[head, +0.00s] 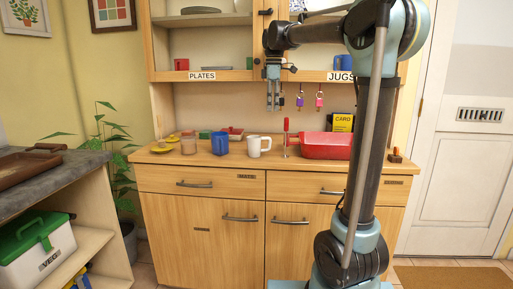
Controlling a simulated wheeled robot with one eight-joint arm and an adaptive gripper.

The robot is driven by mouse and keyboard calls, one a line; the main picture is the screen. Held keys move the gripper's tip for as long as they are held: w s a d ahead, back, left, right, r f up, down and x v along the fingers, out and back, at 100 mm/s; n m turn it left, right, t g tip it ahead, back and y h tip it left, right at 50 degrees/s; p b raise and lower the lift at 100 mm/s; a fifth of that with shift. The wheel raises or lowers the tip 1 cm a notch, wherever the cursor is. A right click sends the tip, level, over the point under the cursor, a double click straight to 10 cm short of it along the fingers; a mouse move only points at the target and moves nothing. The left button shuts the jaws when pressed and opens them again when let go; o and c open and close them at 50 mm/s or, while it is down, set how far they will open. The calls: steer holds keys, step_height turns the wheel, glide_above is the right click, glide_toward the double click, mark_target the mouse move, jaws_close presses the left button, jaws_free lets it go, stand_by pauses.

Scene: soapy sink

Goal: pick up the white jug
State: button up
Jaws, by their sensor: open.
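The white jug (255,146) stands upright on the wooden dresser top, with its handle to the right. My gripper (273,106) points down, above and slightly to the right of the jug in the picture. Its two fingers are apart, with nothing between them. The gripper and the jug do not touch. How far the gripper is in front of the jug is hard to tell from this one view.
A blue cup (220,144) stands just left of the jug, with a pinkish jar (188,144) further left. A red-handled upright tool (286,138) and a red basin (325,146) are to the right. Cupboard shelves (205,76) overhang the dresser top.

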steer(key=w, duration=0.2)
glide_above(270, 142)
steer(key=w, duration=0.2)
steer(key=shift+n, duration=0.3)
steer(key=f, duration=1.1)
steer(key=shift+s+a, duration=0.15)
steer(key=shift+s, duration=0.1)
steer(key=shift+s+f, duration=0.2)
steer(key=shift+f, duration=1.3)
steer(key=shift+s+f, duration=0.2)
steer(key=shift+f, duration=1.25)
jaws_close()
